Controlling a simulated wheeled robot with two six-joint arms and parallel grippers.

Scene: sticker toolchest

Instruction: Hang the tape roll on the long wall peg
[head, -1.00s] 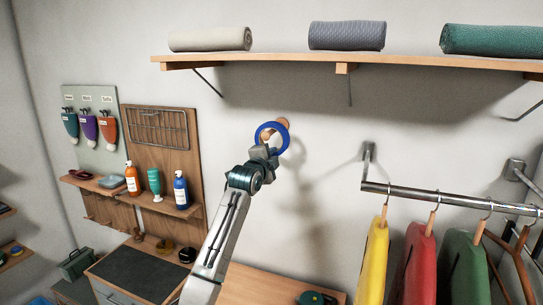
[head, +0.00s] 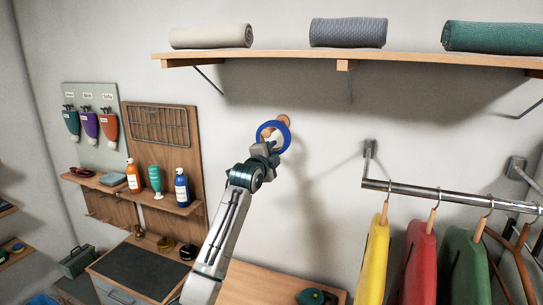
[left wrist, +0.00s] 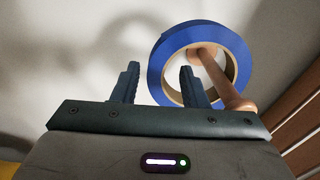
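The blue tape roll (head: 260,134) is at the wall below the shelf, close to the end of my left arm. A wooden peg (head: 284,119) shows beside it. In the left wrist view, the blue roll (left wrist: 157,70) is a ring with a cardboard inner face, and the wooden peg (left wrist: 234,98) appears to pass through its hole. My left gripper (left wrist: 158,80) is open. Its fingers stand apart on either side of the near part of the ring, with a visible gap to the left finger. In the head view my left gripper (head: 267,150) partly covers the roll. My right gripper is not seen.
A shelf (head: 350,58) with rolled towels runs above. A metal rail (head: 450,196) with hanging garments juts out at right. A wooden panel (head: 168,160) with bottles stands at left. Wall between roll and rail is clear.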

